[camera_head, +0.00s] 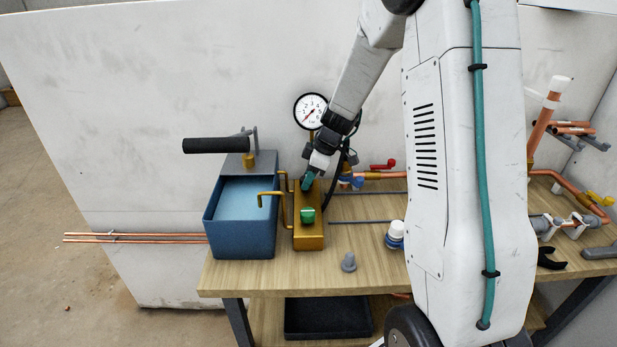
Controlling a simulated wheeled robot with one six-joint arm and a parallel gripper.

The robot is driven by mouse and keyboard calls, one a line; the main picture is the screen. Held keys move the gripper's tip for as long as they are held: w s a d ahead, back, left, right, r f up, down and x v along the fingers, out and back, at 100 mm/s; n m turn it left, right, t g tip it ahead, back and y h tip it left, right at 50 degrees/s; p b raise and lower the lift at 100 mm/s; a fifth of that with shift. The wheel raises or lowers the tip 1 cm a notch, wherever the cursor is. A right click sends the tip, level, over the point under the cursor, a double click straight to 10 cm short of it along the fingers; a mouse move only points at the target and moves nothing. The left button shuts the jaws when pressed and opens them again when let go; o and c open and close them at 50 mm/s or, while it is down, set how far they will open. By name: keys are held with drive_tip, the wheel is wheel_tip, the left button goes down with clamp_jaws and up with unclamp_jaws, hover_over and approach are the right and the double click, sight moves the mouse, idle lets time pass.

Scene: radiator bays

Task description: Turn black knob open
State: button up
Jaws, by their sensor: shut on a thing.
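A brass block (309,240) stands on the wooden bench, just right of a blue water tank. A green knob (307,215) sits on the front part of its top. My gripper (308,182) reaches down to the rear part of the block, behind the green knob. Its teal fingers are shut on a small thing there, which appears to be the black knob. The fingers hide it, so its colour and turn angle cannot be told.
The blue tank (238,230) has a black-gripped lever (215,145) jutting left. A pressure gauge (311,110) stands behind my gripper. A red-handled valve (382,165) lies right of it. A grey cone (348,262) and a white-capped bottle (395,232) stand on the bench (300,278).

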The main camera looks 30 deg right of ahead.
drive_tip(key=o, duration=1)
drive_tip(key=shift+d, duration=0.1)
drive_tip(key=v, duration=0.7)
drive_tip(key=shift+r, duration=0.4)
